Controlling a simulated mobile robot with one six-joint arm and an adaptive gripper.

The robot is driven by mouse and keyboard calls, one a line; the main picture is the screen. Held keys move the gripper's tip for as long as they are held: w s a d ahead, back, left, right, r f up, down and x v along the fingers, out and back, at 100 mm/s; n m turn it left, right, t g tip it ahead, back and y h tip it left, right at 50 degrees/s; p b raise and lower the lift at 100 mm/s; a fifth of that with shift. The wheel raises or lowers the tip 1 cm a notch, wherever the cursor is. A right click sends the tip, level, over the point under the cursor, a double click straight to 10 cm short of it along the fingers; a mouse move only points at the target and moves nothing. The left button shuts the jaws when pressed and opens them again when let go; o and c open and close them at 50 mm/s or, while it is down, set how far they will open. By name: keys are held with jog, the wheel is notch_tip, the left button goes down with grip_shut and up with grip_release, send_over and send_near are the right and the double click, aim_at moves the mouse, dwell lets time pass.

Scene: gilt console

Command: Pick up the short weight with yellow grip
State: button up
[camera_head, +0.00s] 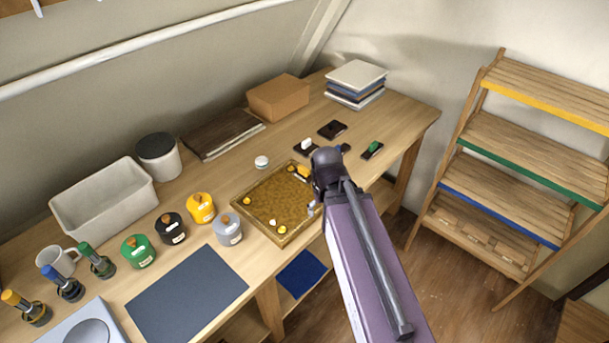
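A small yellow piece (302,171) shows at the far right corner of the gold-floored tray (262,237), close beside the end of my arm. It may be the yellow grip of a short weight, but its body is mostly hidden by the arm. A taller dark piece with a yellow top (27,306) stands at the far left, beside similar blue-topped (62,283) and green-topped (97,261) ones. My gripper (312,208) is over the tray's right edge, largely hidden behind my purple arm. I cannot see whether it is open or holds anything.
Labelled yellow (201,208), black (171,229), green (138,252) and grey (228,229) pots stand left of the tray. Dark pieces with white (306,146) and green (372,150) tops lie behind it. A dark mat (187,293) lies bare in front.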

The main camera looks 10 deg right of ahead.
aim_at(302, 167)
jog(key=w+f+n+t+h+b, duration=0.1)
jog(key=w+f+n+h+b, duration=0.1)
jog(key=w+n+b, duration=0.1)
jog(key=w+a+f+n+h+b, duration=0.1)
jog(key=w+f+n+h+b, duration=0.1)
jog(key=w+n+b, duration=0.1)
jog(key=w+a+f+n+t+h+b, duration=0.1)
jog(key=w+f+n+h+b, duration=0.1)
jog(key=w+n, duration=0.3)
jog(key=shift+w+n+t+b, duration=0.3)
jog(key=shift+b, duration=0.15)
jog(key=w+a+n+b, duration=0.1)
jog(key=n, duration=0.1)
jog(key=w+a+n+t+h+b, duration=0.1)
jog(key=w+n, duration=0.1)
jog(key=w+a+n+t+h+b, duration=0.1)
jog(key=w+n+b, duration=0.1)
jog(key=shift+w+a+f, duration=0.1)
jog(key=shift+w+f, duration=0.05)
jog(key=shift+f, duration=0.2)
jog(key=w+a+r+n+t+h+b, duration=0.1)
jog(key=w+a+n+t+h+b, duration=0.1)
jog(key=w+a+n, duration=0.3)
jog(key=shift+a+r+n+t+h+b, duration=0.2)
jog(key=shift+a+n+t+h+b, duration=0.25)
jog(key=shift+n+t+b, duration=0.55)
jog(key=shift+g, duration=0.3)
jog(key=shift+b+x, duration=1.45)
jog(key=shift+x, duration=2.9)
jog(key=shift+a, duration=0.1)
